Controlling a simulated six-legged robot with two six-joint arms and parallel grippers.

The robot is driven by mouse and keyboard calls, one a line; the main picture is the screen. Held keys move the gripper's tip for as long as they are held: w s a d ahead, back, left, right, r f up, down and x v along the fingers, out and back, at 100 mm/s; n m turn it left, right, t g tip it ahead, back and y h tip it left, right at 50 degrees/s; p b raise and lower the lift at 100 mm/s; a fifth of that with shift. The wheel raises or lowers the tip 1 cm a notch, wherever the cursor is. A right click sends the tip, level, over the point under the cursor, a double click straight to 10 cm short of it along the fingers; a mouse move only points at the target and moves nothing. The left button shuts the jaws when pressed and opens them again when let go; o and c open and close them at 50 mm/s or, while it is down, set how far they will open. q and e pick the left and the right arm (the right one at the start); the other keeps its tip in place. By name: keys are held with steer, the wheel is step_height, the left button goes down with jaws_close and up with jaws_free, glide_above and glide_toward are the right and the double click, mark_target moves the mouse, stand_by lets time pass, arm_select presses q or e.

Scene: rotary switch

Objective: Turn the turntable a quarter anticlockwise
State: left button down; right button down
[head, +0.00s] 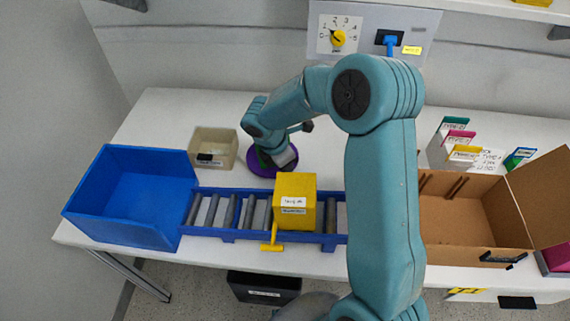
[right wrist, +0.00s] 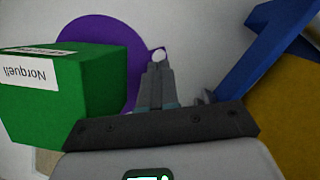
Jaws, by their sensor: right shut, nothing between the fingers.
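The purple turntable (head: 257,167) is on the white table behind the roller conveyor, partly hidden by my right arm. In the right wrist view the purple disc (right wrist: 118,52) has a green box labelled "Norquell" (right wrist: 105,95) over part of it; the box is mostly hidden in the head view. My right gripper (right wrist: 158,65) is shut and empty. Its tips appear at the disc's edge, close to a small white round thing (right wrist: 160,55); I cannot tell whether they touch. My left gripper is not in view.
A yellow box (head: 295,190) sits on the blue roller conveyor (head: 210,232) in front. A blue bin (head: 150,165) and a beige tray (head: 228,150) are to the left. A cardboard box (head: 450,245) is at right. A dial panel (head: 365,15) stands behind.

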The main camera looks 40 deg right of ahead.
steer(key=shift+s+d+n, duration=0.15)
steer(key=shift+d+n, duration=0.35)
steer(key=shift+n, duration=0.2)
steer(key=shift+s+d+n+t+p, duration=0.15)
steer(key=shift+d+n+t+p, duration=0.15)
steer(key=shift+d+n, duration=0.2)
steer(key=shift+d+r+n+t+p, duration=0.1)
steer(key=shift+d+n+t+p, duration=0.3)
steer(key=shift+d+n, duration=0.5)
steer(key=shift+d+n+t+p, duration=0.3)
steer(key=shift+d+n+p, duration=0.65)
steer(key=shift+n, duration=0.45)
steer(key=shift+w+d, duration=0.3)
steer(key=shift+d, duration=0.05)
steer(key=shift+w+d+p, duration=0.1)
steer(key=shift+d+p, duration=0.15)
steer(key=shift+p, duration=0.15)
steer(key=shift+a, duration=0.15)
